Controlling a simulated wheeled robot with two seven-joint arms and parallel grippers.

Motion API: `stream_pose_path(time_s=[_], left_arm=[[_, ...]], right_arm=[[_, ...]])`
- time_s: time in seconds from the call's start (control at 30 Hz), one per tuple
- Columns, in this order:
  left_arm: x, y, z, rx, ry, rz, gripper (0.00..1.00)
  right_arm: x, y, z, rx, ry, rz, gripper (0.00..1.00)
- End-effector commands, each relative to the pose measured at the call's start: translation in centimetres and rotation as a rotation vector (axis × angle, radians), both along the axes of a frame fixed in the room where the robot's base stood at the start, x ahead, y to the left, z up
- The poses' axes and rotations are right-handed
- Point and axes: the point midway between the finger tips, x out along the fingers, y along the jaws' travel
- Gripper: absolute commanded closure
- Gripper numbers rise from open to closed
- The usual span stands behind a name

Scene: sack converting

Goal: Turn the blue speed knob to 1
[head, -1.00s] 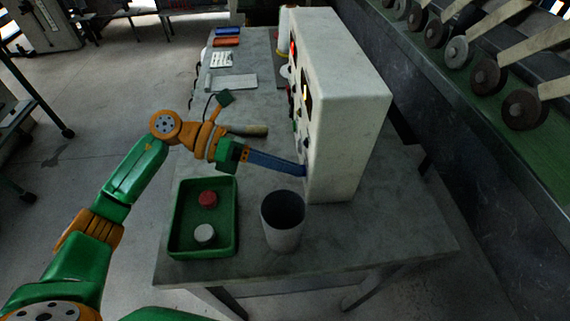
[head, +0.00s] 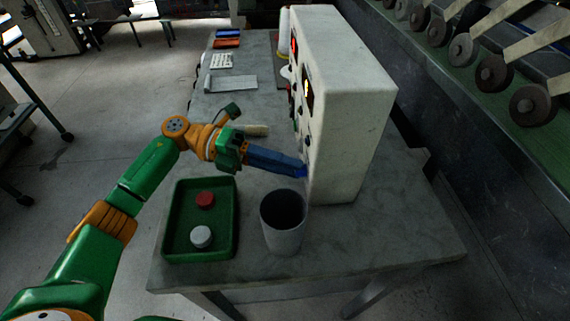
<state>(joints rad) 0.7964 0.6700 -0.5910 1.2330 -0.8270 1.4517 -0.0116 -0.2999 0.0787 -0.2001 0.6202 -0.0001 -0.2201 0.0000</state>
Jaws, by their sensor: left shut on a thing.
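The white control box (head: 345,120) stands on the grey table, its panel of knobs and displays facing left and seen at a steep angle. My left gripper (head: 299,171) reaches from the left with its long blue fingers at the lower near part of the panel. It is shut on the blue speed knob (head: 304,173), of which only a bit of bright blue shows at the fingertips. The knob's pointer and the scale marks are hidden. My right gripper is not in view.
A green tray (head: 168,222) with a red cap (head: 205,199) and a white cap (head: 201,237) lies below my left arm. A grey cup (head: 284,224) stands close under the fingers. A keypad (head: 221,61) and paper (head: 230,83) lie farther back.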

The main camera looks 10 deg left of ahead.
Motion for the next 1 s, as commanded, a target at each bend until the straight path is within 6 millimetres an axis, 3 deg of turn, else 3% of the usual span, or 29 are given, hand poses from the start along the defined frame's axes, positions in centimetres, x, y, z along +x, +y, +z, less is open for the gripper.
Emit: stream_pose_path(time_s=[0.57,0.6,0.67,1.0], left_arm=[[0.02,-0.02,0.03,-0.009,0.024,0.001,1.00],[0.02,-0.01,0.02,-0.009,0.024,0.001,0.63],[0.02,-0.01,0.02,-0.008,0.024,0.001,0.47],[0.08,0.43,-0.13,-0.007,0.023,0.001,0.44]], right_arm=[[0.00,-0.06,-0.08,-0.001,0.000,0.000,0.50],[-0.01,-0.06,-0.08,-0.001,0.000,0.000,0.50],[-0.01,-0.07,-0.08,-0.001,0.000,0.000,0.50],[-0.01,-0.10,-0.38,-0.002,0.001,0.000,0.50]])
